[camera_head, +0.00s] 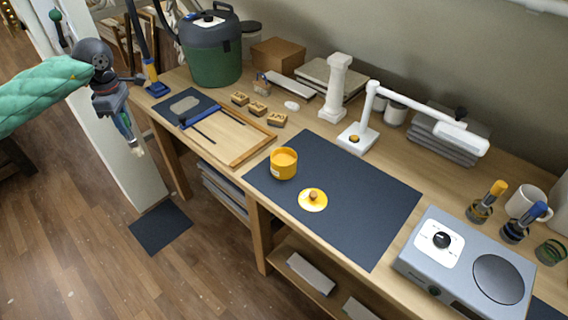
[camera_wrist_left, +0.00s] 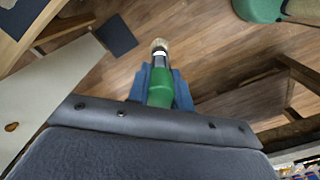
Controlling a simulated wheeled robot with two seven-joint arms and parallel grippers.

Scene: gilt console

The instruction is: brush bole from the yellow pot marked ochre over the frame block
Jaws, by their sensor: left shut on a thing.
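My left gripper (camera_head: 126,128) hangs at the far left, over the floor beyond the table's left end, shut on a brush. The left wrist view shows the brush's green handle (camera_wrist_left: 160,88) between the blue fingers, with pale bristles (camera_wrist_left: 158,46) pointing away. The yellow pot (camera_head: 284,163) stands upright and open on the dark mat's left edge. Its yellow lid (camera_head: 313,200) lies beside it on the mat. Any marking on the pot is too small to read. Small wooden blocks (camera_head: 257,109) stand in a row behind a wooden frame (camera_head: 252,150); I cannot tell which is the frame block.
The dark mat (camera_head: 365,205) is mostly bare. A white lamp (camera_head: 370,115) and white column (camera_head: 335,90) stand behind it. A grey hotplate unit (camera_head: 465,265) and jars with brushes (camera_head: 480,208) are at right. A green vacuum canister (camera_head: 212,60) stands at the back left.

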